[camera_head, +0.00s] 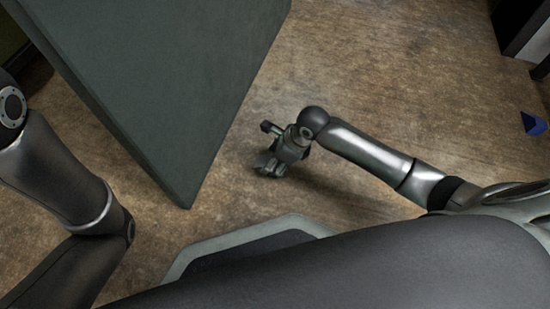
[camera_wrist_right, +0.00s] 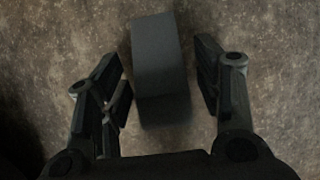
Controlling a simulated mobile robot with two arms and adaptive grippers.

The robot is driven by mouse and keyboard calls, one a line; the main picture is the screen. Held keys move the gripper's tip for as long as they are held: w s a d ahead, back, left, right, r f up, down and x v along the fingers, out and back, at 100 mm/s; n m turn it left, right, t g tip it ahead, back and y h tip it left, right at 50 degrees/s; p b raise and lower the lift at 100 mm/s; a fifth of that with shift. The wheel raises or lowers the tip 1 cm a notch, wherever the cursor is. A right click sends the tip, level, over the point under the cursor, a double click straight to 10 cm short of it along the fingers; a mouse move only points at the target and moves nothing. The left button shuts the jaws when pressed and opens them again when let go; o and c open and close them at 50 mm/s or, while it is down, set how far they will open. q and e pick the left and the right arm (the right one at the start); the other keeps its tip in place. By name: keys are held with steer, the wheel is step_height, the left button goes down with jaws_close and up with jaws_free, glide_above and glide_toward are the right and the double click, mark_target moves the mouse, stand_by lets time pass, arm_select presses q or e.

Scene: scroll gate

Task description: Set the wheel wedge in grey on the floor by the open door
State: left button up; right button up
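The grey wheel wedge (camera_wrist_right: 158,65) lies on the brown floor in the right wrist view, a dark grey block with its long side running away from my gripper. My right gripper (camera_wrist_right: 160,90) is open, with one finger on each side of the wedge and narrow gaps showing. In the head view my right gripper (camera_head: 270,164) is low over the floor beside the door's near corner; I cannot tell the wedge apart from the fingers there. The door (camera_head: 170,80) is a large dark grey-green panel. My left arm shows at the left, but its gripper is out of view.
A small blue object (camera_head: 533,123) lies on the floor at the far right. Dark furniture (camera_head: 518,25) stands in the top right corner. The floor (camera_head: 390,70) between the door and that furniture is clear. The door's edge is close to the left of my right gripper.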

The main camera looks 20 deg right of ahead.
steer(key=p+v, duration=0.8)
steer(key=v, duration=0.4)
